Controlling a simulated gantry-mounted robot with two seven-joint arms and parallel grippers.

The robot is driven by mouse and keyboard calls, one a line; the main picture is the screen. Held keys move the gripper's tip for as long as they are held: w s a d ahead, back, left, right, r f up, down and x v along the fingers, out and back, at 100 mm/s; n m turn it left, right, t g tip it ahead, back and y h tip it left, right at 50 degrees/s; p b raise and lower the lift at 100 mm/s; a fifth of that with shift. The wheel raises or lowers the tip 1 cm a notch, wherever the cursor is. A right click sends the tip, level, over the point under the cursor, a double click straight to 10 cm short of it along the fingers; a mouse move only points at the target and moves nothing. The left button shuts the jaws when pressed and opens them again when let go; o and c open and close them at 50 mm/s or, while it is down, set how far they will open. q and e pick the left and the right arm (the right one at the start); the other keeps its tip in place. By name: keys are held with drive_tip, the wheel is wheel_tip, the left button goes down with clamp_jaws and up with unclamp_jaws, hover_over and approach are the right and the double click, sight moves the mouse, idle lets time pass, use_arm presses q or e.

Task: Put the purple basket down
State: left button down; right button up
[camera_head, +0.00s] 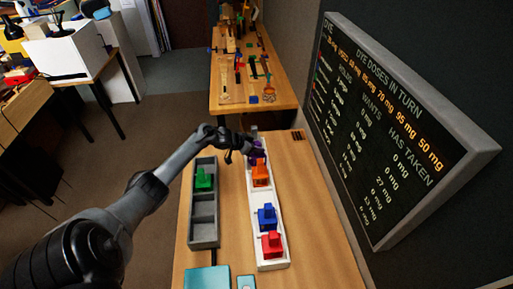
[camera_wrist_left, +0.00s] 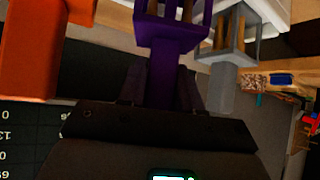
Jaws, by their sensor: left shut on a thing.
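The purple basket (camera_head: 258,153) is at the far end of the white tray (camera_head: 253,197), behind the orange basket (camera_head: 261,175). My left gripper (camera_head: 248,148) is shut on it. In the left wrist view the purple basket (camera_wrist_left: 170,32) points away from my gripper (camera_wrist_left: 162,88), its stem between the fingers. The frames do not clearly show whether its base touches the tray. The orange basket (camera_wrist_left: 30,50) and a grey basket (camera_wrist_left: 226,60) flank it there. My right gripper is not in view.
A blue basket (camera_head: 267,217) and a red basket (camera_head: 271,245) sit nearer in the white tray. A grey tray (camera_head: 204,232) with a green basket (camera_head: 204,180) stands to the left. A dose board (camera_head: 400,130) stands on the right.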

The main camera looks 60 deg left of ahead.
use_arm(q)
drive_tip(key=c, duration=0.8)
unclamp_jaws()
drive_tip(key=shift+f, duration=0.1)
drive_tip(key=shift+o, duration=0.2)
drive_tip(key=shift+r, duration=0.2)
drive_tip(key=p+v, duration=0.2)
drive_tip(key=v, duration=1)
drive_tip(key=shift+p, duration=0.3)
